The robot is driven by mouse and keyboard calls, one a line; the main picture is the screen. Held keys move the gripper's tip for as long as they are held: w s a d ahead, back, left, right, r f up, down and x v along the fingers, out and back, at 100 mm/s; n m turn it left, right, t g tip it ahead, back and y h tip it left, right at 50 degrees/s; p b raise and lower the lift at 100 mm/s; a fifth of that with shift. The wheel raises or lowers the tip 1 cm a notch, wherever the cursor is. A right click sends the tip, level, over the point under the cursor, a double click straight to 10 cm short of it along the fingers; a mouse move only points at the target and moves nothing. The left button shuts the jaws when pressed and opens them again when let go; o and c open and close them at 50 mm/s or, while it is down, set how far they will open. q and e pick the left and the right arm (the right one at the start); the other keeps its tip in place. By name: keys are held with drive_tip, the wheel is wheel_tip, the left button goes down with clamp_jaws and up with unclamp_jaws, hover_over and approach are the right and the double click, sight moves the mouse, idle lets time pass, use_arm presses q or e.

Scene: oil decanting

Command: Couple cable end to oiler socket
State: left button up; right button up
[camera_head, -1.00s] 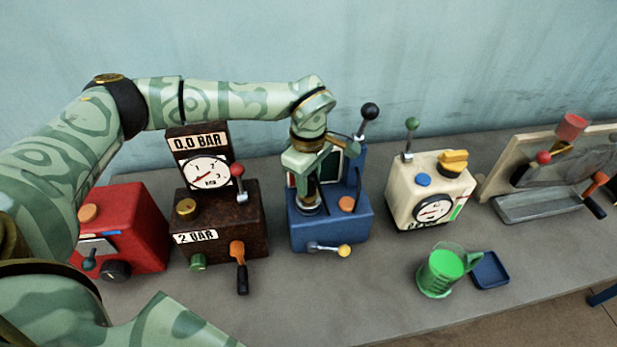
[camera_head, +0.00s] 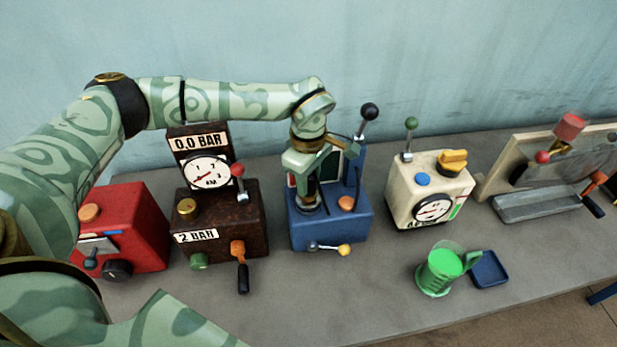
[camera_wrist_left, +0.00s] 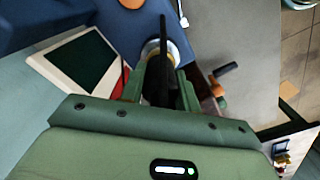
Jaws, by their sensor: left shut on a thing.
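My left gripper (camera_head: 309,190) points down over the left part of the blue machine (camera_head: 345,228). It is shut on a slim dark piece (camera_wrist_left: 164,62), seen between the fingers in the left wrist view; I take it to be the cable end. A pale ring (camera_wrist_left: 150,47) on the blue machine lies at the fingertips, and the dark piece overlaps it. Whether the piece sits inside the ring cannot be told, as the fingers hide the contact. The rest of the cable cannot be made out. My right gripper is not in view.
Left stand a red box (camera_head: 140,228) and a brown gauge machine (camera_head: 235,212) reading 0.0 BAR. Right are a cream machine (camera_head: 405,190), a green jug (camera_head: 438,272), a blue tray (camera_head: 491,268) and a board (camera_head: 495,180). A tall black-knobbed lever (camera_head: 369,111) rises near the gripper.

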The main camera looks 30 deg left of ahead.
use_arm(q)
drive_tip(key=shift+f, duration=0.55)
drive_tip(key=o, duration=1.1)
drive_tip(key=shift+r, duration=0.1)
wheel_tip(320, 180, up, 16)
drive_tip(key=shift+r+p, duration=0.1)
drive_tip(key=shift+p, duration=0.4)
